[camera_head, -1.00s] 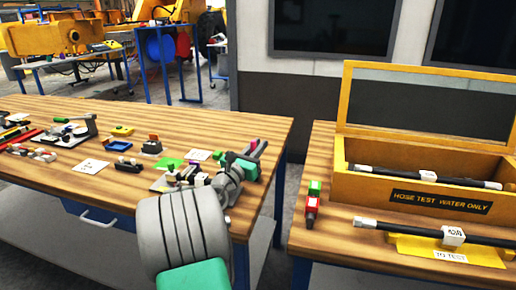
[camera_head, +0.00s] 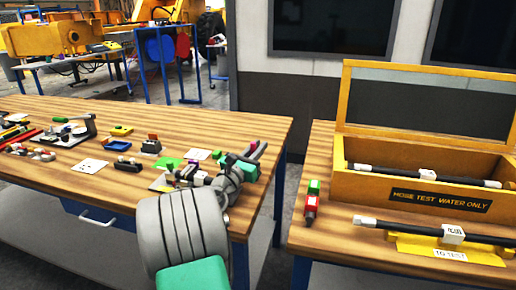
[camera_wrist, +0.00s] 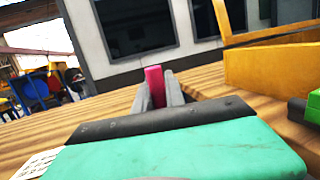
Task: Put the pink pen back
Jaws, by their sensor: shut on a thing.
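My gripper (camera_head: 258,152) is above the right end of the wooden table in the head view. In the wrist view my gripper (camera_wrist: 158,90) is shut on a pink upright piece (camera_wrist: 154,84), which I take to be the pink pen. Only its upper part shows between the two grey fingers. In the head view a small pink spot, the pen (camera_head: 254,145), shows at the fingertips. The rest of the pen is hidden by the fingers and the green gripper body. I cannot tell from these views how high the pen is above the table.
Several small tools and blocks lie left of my gripper, near a green card (camera_head: 168,164). A second table at right holds a yellow hose-test box (camera_head: 400,190), a black hose (camera_head: 400,231) and a red-and-green block (camera_head: 312,200). A gap separates the tables.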

